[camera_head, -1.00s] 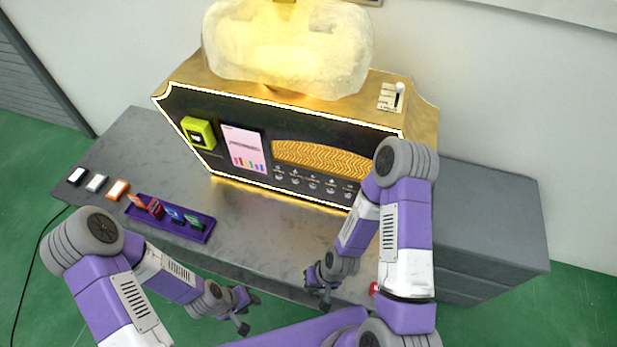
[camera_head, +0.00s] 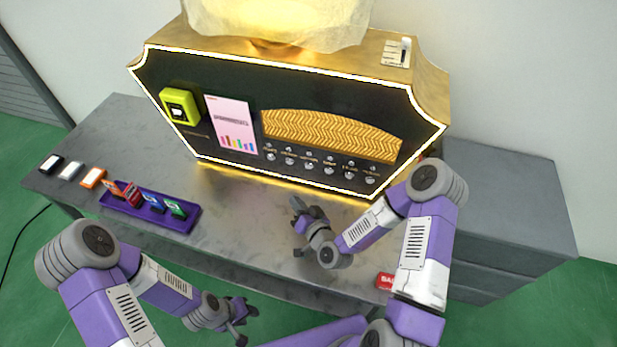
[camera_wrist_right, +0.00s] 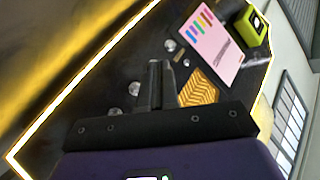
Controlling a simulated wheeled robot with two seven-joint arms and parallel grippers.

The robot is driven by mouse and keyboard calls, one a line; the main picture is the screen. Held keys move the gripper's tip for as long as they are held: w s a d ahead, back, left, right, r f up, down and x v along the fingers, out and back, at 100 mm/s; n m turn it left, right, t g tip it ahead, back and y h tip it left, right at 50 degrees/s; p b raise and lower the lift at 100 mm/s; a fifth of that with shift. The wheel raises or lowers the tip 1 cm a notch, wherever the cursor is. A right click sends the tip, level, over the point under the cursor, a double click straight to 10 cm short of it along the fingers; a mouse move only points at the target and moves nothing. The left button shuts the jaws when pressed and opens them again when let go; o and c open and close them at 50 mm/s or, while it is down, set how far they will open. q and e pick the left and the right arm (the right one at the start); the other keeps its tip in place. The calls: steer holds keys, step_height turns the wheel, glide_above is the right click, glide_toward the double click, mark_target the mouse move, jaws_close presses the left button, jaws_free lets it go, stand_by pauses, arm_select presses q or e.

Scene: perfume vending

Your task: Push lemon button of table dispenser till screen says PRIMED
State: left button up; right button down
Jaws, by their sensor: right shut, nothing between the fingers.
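The dispenser (camera_head: 215,75) stands at the back of the table, with a black front, gold body and glowing outline. A pink screen (camera_head: 231,125) with coloured bars is on its front; its text is too small to read. A row of small round silver buttons (camera_head: 307,168) runs below a gold wavy panel; their labels are unreadable, so I cannot tell which is lemon. My right gripper (camera_head: 298,210) is shut and empty, over the table in front of the buttons. In the right wrist view its fingers (camera_wrist_right: 162,84) point at the button row, partly hiding it. My left gripper (camera_head: 246,322) is open and empty before the table.
A purple tray (camera_head: 150,212) with several coloured cards lies at the table's left. Black, white and orange small items (camera_head: 92,177) lie beyond it. A red box (camera_head: 384,281) is near the front edge by my right arm. A yellow-green box (camera_head: 180,105) is on the dispenser front.

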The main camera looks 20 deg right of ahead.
mark_target(309, 166)
steer(key=shift+w+d+r+t, duration=0.25)
steer(key=shift+r+t, duration=0.05)
steer(key=shift+w+d, duration=0.1)
steer(key=w+d, duration=0.4)
steer(key=w, duration=0.3)
steer(key=shift+d, duration=0.4)
steer(key=shift+w, duration=0.1)
stand_by(1.8)
steer(key=shift+w+d+b, duration=0.2)
steer(key=shift+w+b, duration=0.1)
steer(key=shift+b, duration=0.1)
